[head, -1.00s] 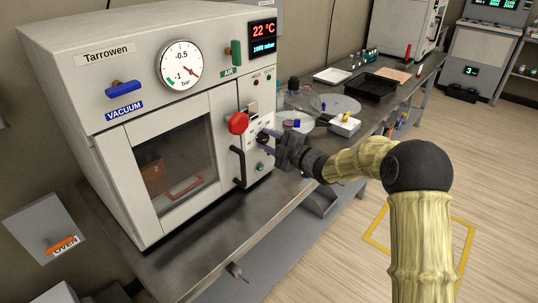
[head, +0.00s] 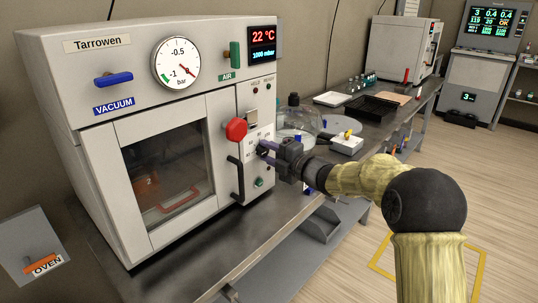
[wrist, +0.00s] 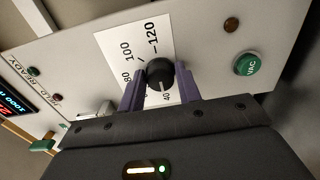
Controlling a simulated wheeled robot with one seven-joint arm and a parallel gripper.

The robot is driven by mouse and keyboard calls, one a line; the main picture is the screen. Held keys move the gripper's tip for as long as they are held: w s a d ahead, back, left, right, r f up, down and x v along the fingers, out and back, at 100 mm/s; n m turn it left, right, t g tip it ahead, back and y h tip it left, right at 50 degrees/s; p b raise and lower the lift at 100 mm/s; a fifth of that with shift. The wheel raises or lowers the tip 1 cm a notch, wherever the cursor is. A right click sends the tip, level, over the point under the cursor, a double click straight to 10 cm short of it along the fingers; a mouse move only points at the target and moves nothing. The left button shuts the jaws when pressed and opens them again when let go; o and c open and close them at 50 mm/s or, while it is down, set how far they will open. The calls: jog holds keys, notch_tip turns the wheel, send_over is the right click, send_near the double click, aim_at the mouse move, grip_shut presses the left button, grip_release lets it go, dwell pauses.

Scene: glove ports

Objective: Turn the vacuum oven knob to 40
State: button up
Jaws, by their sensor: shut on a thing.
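The vacuum oven (head: 60,90) stands on the bench at the left in the head view. Its display (head: 262,46) reads 22 °C and 1000 mbar. The black knob (wrist: 159,73) sits on a white scale plate in the wrist view, with 80, 100, 120 and 40 legible around it. The knob's white line points down in that view, close to the 40 label. My gripper (wrist: 160,88) is shut on the knob, one purple finger on each side. In the head view my gripper (head: 267,152) reaches the control panel from the right and mostly hides the knob.
A red knob (head: 236,129) and a black door handle (head: 236,180) are just left of my gripper. A green VAC button (wrist: 247,64) is beside the scale. A glass vessel (head: 297,121) and white box (head: 347,143) stand on the bench behind my arm.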

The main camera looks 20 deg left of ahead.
jog(key=o, duration=1)
jog(key=shift+c, duration=0.2)
jog(key=v, duration=1.7)
jog(key=shift+d, duration=0.2)
jog(key=shift+s+f, duration=0.1)
jog(key=shift+s, duration=0.05)
